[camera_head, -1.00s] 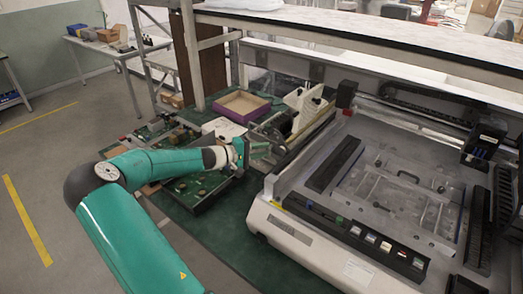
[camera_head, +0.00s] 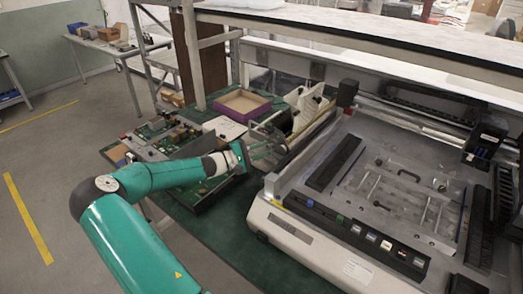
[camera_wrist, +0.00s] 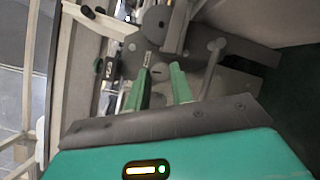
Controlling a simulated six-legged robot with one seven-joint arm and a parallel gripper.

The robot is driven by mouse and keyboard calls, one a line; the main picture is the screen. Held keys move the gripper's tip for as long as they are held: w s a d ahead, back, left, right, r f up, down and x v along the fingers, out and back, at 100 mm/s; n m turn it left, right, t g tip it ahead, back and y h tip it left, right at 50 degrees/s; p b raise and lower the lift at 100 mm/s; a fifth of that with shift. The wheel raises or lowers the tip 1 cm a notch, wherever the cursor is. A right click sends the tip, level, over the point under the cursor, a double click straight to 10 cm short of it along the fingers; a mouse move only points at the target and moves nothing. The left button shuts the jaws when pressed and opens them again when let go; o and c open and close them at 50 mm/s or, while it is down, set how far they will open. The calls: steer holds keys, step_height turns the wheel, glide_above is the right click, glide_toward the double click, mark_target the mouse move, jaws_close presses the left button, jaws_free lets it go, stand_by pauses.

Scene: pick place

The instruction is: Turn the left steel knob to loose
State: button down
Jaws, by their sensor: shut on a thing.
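My gripper (camera_head: 270,148) reaches the grey metal fixture (camera_head: 292,138) at the left side of the large machine. In the wrist view, the two green fingers of my gripper (camera_wrist: 162,70) stand on either side of a grey steel knob (camera_wrist: 160,72) and are shut on it. The fingers hide part of the knob, and its turn angle cannot be read. Another grey knob or lever with a round end (camera_wrist: 217,45) stands just right of the fingers. In the head view the knobs are too small to tell apart.
The large pale machine (camera_head: 320,245) fills the right. A purple-edged open box (camera_head: 242,103) lies behind my gripper. Circuit boards (camera_head: 150,143) lie on the green bench at left. A shelf (camera_head: 380,35) runs above the back. Bare green bench (camera_head: 235,225) shows in front.

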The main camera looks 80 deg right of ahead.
steer(key=shift+f, duration=0.1)
steer(key=c, duration=1.2)
jaws_free()
steer(key=shift+c, duration=0.2)
steer(key=v, duration=1.3)
steer(key=shift+w+a, duration=0.2)
steer(key=shift+w, duration=0.2)
